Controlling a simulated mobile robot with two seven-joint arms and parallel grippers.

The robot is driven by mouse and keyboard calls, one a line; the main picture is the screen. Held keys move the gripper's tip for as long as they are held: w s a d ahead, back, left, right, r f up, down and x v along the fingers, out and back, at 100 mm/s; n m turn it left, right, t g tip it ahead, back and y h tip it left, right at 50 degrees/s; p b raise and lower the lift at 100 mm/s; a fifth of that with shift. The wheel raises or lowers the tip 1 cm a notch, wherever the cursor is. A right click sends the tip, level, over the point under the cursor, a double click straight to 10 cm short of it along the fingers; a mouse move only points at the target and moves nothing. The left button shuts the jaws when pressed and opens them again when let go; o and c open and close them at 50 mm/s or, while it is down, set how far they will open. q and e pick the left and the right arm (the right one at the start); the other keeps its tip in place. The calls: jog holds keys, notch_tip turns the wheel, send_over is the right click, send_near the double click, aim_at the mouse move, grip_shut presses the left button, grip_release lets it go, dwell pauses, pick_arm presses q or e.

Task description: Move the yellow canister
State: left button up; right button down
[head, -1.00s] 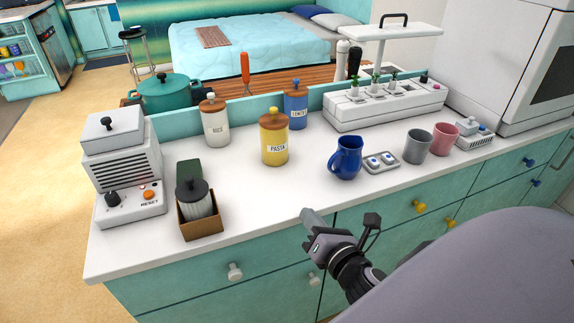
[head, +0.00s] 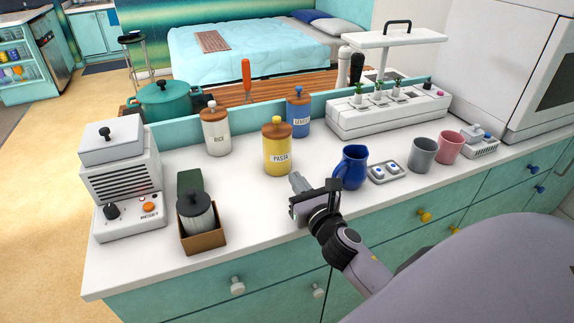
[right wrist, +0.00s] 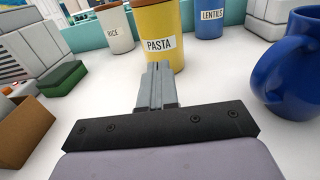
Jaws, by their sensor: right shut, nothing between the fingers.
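The yellow canister (head: 277,148) labelled PASTA stands upright on the white counter, with a brown lid and a yellow knob. It also shows in the right wrist view (right wrist: 160,22), straight ahead, its lower edge partly behind the fingers. My right gripper (head: 297,179) is shut and empty, over the counter on the near side of the canister, fingers pointing toward it. In the right wrist view the closed fingers (right wrist: 156,80) overlap the canister's lower part; I cannot tell whether they touch it. My left gripper is not in view.
A white RICE canister (head: 215,132) stands left of the yellow one and a blue LENTILS canister (head: 299,115) behind right. A blue pitcher (head: 351,168) stands close right of my gripper. A box holding a ridged jar (head: 196,216) stands at front left. The counter between is clear.

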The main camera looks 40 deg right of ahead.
aim_at(282, 160)
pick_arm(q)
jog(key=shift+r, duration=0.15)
pick_arm(e)
jog(key=shift+x, duration=3)
